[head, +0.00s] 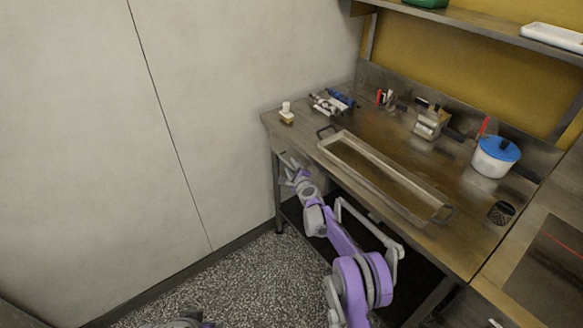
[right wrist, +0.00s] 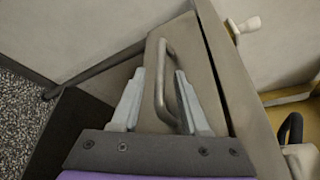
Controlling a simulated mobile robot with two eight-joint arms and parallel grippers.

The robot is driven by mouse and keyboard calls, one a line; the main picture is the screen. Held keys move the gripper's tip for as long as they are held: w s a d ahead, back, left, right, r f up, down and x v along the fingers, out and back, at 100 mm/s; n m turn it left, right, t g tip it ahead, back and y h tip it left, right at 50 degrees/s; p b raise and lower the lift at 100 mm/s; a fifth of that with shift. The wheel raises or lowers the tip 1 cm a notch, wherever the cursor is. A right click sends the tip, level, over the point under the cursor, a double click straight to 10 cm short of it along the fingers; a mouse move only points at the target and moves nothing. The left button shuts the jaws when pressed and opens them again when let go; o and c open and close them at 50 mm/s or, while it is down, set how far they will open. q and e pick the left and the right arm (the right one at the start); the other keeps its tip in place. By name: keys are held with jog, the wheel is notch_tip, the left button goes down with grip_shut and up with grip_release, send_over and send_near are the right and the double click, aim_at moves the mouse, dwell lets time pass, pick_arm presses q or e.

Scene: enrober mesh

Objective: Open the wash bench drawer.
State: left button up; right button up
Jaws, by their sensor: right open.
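The wash bench (head: 420,215) stands along the back wall, at the right in the head view. In the right wrist view the drawer front (right wrist: 195,50) is a flat grey-brown panel under the bench top's edge, and it looks closed. Its bar handle (right wrist: 160,85) is a bent metal loop. My right gripper (head: 287,163) is at the bench's left front; in the right wrist view its open fingers (right wrist: 155,95) stand either side of the handle. Whether either finger touches it is unclear. A dark shape at the head view's bottom edge may be my left gripper.
On the bench top are a long shallow tray (head: 350,141), a blue-lidded pot (head: 495,157), a metal box (head: 431,122) and a small white-topped item (head: 286,112). A shelf (head: 480,28) runs above. Speckled floor (head: 225,285) lies open in front, left of the bench.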

jog(key=shift+c, duration=0.2)
grip_shut()
dwell(1.1)
